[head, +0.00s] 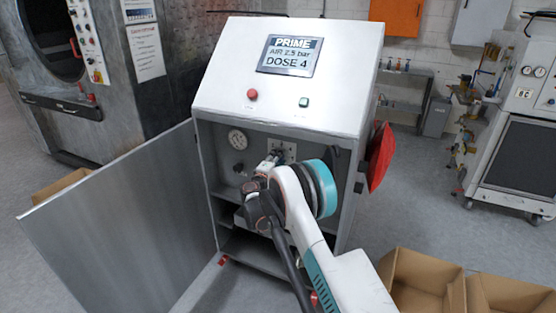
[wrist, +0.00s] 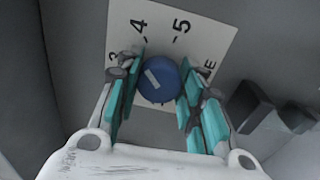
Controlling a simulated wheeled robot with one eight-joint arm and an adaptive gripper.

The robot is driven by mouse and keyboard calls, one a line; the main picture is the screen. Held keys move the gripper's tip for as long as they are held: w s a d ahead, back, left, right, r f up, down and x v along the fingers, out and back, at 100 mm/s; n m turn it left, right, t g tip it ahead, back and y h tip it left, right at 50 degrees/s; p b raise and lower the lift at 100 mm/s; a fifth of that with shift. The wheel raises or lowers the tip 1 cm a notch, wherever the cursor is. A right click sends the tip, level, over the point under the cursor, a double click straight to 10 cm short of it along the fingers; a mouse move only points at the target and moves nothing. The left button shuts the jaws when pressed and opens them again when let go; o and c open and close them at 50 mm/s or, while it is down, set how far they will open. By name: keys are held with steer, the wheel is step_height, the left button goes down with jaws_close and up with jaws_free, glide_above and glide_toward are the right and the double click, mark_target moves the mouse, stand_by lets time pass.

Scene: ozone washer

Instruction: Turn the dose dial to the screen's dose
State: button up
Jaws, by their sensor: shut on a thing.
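The screen (head: 288,55) on the white cabinet's sloping top reads PRIME, AIR 2.5 bar, DOSE 4. In the wrist view the dose dial (wrist: 159,80) is a round blue knob in front of a white scale plate (wrist: 205,32). The plate shows 4 and 5, a partly hidden digit at left and an E at right. The dial's white mark slants to the upper left, seemingly between the partly hidden digit and 4. My gripper (wrist: 158,88) has its teal fingers closed on the dial from both sides. In the head view my gripper (head: 275,158) reaches into the open cabinet, hiding the dial.
The cabinet door (head: 115,215) stands open at left. A pressure gauge (head: 237,139) is left of my gripper inside. A red button (head: 252,94) and a green button (head: 303,102) sit below the screen. Cardboard boxes (head: 425,280) stand at lower right.

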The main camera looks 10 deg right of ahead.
steer(key=shift+m, duration=0.6)
steer(key=o, duration=1.1)
steer(key=shift+d, duration=0.1)
steer(key=shift+s, duration=0.1)
steer(key=v, duration=1.2)
steer(key=shift+f, duration=0.1)
